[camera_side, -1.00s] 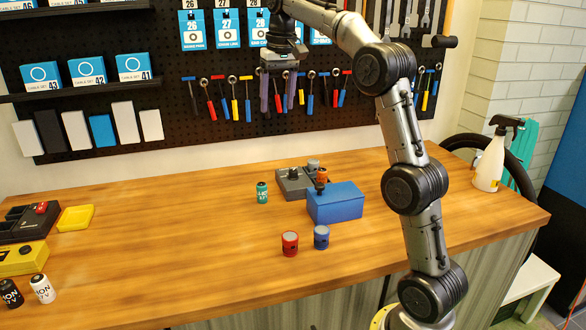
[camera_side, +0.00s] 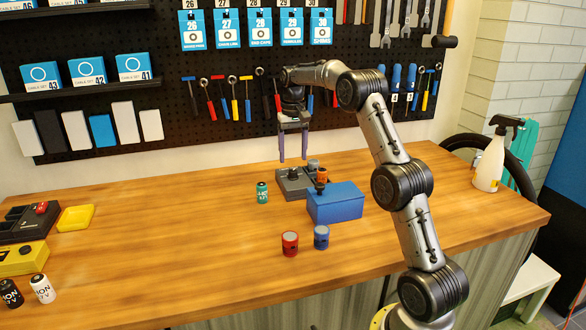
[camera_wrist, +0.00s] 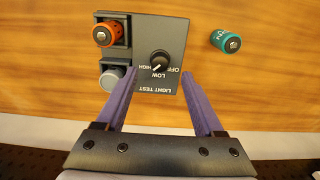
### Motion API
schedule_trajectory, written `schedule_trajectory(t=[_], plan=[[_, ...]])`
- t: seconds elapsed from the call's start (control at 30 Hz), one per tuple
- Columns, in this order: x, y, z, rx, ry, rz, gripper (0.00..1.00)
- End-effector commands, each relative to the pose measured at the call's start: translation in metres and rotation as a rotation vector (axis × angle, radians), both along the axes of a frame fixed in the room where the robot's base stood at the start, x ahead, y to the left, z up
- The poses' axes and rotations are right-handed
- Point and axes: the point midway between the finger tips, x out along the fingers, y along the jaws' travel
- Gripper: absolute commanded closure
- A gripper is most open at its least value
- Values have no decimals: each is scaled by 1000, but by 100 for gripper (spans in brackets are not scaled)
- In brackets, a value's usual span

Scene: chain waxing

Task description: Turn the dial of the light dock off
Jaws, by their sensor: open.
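The grey light dock (camera_side: 283,177) sits on the bench toward the back, and fills the middle of the wrist view (camera_wrist: 182,32). Its black dial (camera_wrist: 160,58) lies by the OFF, LOW and HIGH labels. The dial's white mark points to the lower left, on the HIGH/LOW side, away from OFF. An orange light (camera_wrist: 103,36) and a grey light (camera_wrist: 112,79) sit in the dock's slots. My gripper (camera_side: 293,159) is open and empty, pointing down above the dock. In the wrist view its purple fingers (camera_wrist: 157,75) stand apart on both sides of the dial.
A teal battery (camera_side: 262,193) stands left of the dock. A blue box (camera_side: 340,204) stands close at its front right. Red (camera_side: 290,244) and blue (camera_side: 321,238) cylinders stand in front. The pegboard (camera_side: 225,142) with tools is behind. The bench's middle left is clear.

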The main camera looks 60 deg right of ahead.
Motion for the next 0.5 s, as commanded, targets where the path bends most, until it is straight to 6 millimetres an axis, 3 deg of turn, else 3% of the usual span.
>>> schedule_trajectory(t=[0.2, 0.5], plan=[[0, 0, -35, 1, 1, 0, 30], [0, 0, -52, -1, -1, 0, 30]])
